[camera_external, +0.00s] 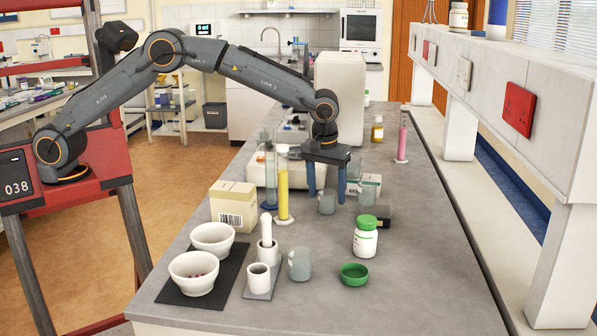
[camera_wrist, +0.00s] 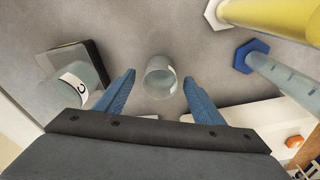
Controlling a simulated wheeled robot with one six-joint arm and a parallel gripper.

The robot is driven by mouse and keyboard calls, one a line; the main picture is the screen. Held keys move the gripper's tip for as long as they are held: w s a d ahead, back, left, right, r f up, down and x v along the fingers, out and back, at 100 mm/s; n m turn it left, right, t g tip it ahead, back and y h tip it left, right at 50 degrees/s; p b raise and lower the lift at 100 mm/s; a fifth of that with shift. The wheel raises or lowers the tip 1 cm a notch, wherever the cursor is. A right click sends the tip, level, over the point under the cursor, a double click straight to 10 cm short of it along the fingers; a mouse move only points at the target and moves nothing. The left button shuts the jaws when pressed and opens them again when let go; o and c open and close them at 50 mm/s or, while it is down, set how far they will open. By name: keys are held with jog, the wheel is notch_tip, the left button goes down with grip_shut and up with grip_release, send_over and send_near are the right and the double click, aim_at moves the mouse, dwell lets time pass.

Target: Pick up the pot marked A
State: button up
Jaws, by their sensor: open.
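I see no readable letter A. A grey translucent pot (camera_external: 327,203) stands on the bench below my gripper (camera_external: 326,192). In the wrist view this pot (camera_wrist: 160,78) lies between the two blue fingers of my open gripper (camera_wrist: 159,80), with a gap on each side; a pale patch shows on it, but no letter can be read. A second grey pot (camera_external: 367,196), marked C in the wrist view (camera_wrist: 68,98), stands to the right of the gripper. A third grey pot (camera_external: 299,265) stands nearer the front, its mark not readable.
A yellow cylinder (camera_external: 283,193) and a blue-based cylinder (camera_external: 270,175) stand close left of the gripper. A dark box (camera_external: 378,214) lies at the right. A white bottle (camera_external: 366,240), green dish (camera_external: 354,274) and mortars (camera_external: 193,274) are nearer the front.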

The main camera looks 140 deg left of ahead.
jog(key=shift+a+f, duration=0.1)
jog(key=shift+f, duration=1)
jog(key=c, duration=1.1)
